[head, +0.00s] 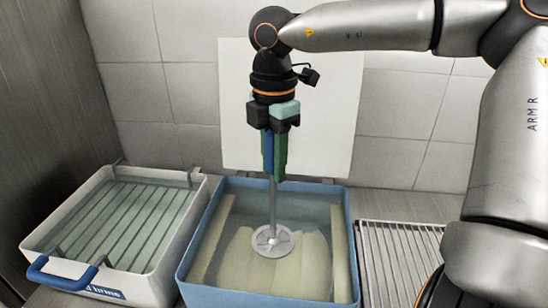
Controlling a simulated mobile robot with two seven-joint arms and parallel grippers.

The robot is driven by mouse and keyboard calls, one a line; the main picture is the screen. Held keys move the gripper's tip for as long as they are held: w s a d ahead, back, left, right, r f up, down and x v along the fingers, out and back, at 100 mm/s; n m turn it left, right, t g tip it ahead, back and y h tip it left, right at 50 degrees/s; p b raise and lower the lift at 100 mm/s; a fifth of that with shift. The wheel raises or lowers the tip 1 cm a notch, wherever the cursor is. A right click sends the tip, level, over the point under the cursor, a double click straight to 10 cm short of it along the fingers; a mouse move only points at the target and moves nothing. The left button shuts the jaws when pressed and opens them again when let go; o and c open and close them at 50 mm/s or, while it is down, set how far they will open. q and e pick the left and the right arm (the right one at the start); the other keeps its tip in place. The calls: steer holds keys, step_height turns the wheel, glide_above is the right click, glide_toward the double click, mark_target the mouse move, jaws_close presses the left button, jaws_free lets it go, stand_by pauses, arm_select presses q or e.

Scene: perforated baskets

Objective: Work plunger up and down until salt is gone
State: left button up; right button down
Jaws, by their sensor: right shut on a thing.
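The plunger (273,207) has a thin upright grey rod with a round perforated disc (273,240) at its lower end. My right gripper (274,176) points straight down and is shut on the top of the rod. The disc is inside the blue tub (201,246), over a pale yellowish mass (245,266) that I take to be the salt. The tub seems to hold clear liquid. I cannot tell whether the disc touches the pale mass. My left gripper is not in view.
A white basin (158,279) with a blue handle and a slatted rack inside stands left of the tub. A wire rack (400,262) lies on the right, partly behind my right arm. A white panel (335,125) stands against the tiled wall behind.

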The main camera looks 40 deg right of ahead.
steer(key=shift+f+b, duration=2.25)
steer(key=shift+f, duration=0.45)
